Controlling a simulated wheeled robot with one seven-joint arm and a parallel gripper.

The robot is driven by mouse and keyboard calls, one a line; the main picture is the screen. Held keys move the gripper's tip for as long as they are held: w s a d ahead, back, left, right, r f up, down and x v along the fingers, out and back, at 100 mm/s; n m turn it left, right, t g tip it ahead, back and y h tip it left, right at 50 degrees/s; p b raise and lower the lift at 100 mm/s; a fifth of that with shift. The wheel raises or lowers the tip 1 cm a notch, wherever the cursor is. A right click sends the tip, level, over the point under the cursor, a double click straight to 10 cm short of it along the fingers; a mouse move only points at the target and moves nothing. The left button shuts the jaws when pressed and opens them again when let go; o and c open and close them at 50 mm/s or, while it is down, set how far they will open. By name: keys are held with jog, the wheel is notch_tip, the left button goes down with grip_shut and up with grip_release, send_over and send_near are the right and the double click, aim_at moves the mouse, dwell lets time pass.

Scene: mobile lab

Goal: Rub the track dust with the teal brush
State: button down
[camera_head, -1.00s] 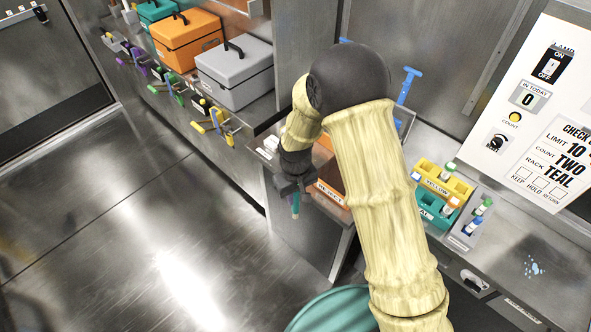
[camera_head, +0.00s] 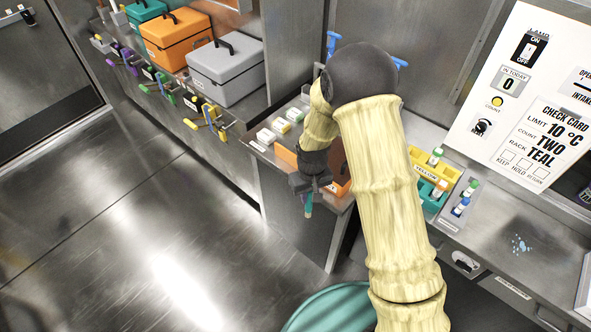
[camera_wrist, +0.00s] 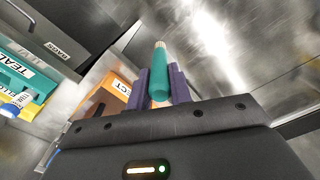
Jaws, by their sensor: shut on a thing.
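My gripper (camera_head: 309,192) is shut on the teal brush (camera_head: 308,203), which hangs below the fingers in front of the counter's front edge. In the wrist view the teal brush (camera_wrist: 159,75) sits between the two purple fingers, its pale tip pointing away from the palm. A patch of pale blue specks (camera_head: 521,243), which looks like the dust, lies on the right part of the counter. My gripper is well to the left of it. I cannot tell from the frames whether this patch is on a track.
A yellow rack (camera_head: 441,172) and a teal rack (camera_head: 431,196) with capped tubes stand between my arm and the specks. An orange bin (camera_head: 342,187) is close behind my gripper. A white panel (camera_head: 520,85) stands behind the counter. The floor at left is clear.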

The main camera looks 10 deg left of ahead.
jog(key=w+d+f+m, duration=0.1)
jog(key=d+f+m, duration=0.1)
jog(key=d, duration=0.7)
jog(key=d+f+m, duration=0.3)
jog(key=d+f, duration=0.1)
jog(key=d, duration=0.5)
jog(key=shift+w+f+m, duration=0.2)
jog(key=shift+w+m, duration=0.1)
jog(key=shift+w, duration=0.15)
